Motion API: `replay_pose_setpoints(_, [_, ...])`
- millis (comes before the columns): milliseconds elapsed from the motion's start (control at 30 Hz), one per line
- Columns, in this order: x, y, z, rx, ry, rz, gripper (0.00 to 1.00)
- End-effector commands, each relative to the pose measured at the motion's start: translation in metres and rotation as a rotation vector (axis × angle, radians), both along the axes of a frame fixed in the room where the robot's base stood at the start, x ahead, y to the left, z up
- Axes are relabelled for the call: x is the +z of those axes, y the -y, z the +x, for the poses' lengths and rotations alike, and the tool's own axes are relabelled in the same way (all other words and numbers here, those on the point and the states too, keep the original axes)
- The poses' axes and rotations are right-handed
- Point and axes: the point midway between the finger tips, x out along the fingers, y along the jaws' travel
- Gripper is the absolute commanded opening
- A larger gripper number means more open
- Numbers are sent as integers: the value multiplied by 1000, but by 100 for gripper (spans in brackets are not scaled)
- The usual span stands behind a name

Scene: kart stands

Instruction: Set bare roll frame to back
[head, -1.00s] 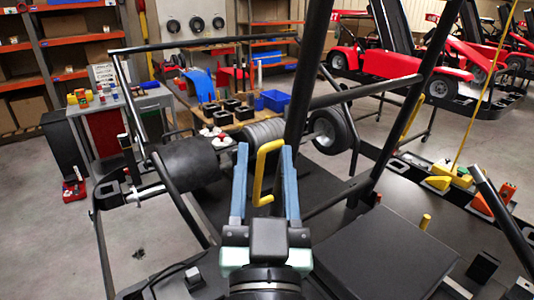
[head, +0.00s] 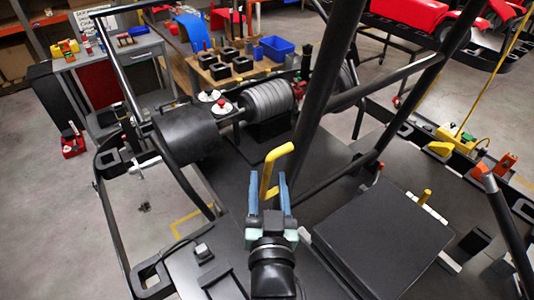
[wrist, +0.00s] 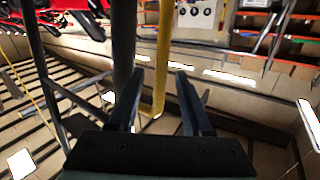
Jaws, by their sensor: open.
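The roll frame looks like a bare structure of black tubes, with a thick post (head: 315,100) rising in front of me and slanting tubes to its right. A yellow bent handle (head: 272,172) stands at my gripper (head: 267,185). My gripper is open, with its two blue-grey fingers on either side of the handle. In the wrist view the handle (wrist: 164,55) passes between the open fingertips of my gripper (wrist: 160,75), with the dark post (wrist: 123,45) close to its left. I cannot tell whether the fingers touch the handle, and its attachment to the frame is hidden.
A black drum (head: 185,132) and a grey ribbed cylinder (head: 267,100) lie beyond at the left. A flat black panel (head: 380,235) is at the right. A grey workbench (head: 110,65) and a red kart (head: 410,15) stand farther back. Open floor (head: 50,215) is at the left.

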Motion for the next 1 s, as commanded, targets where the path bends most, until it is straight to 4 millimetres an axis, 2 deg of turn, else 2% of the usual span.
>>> replay_pose_setpoints(100, [4, -2, 21, 1, 3, 3, 50])
replay_pose_setpoints(333, [2, -3, 49, 0, 2, 2, 50])
replay_pose_setpoints(500, [1, -3, 57, 0, 2, 2, 50])
replay_pose_setpoints(767, [0, -3, 57, 0, 1, 1, 50])
replay_pose_setpoints(867, [0, -3, 57, 0, 1, 1, 35])
replay_pose_setpoints(1000, [0, -3, 57, 0, 1, 1, 10])
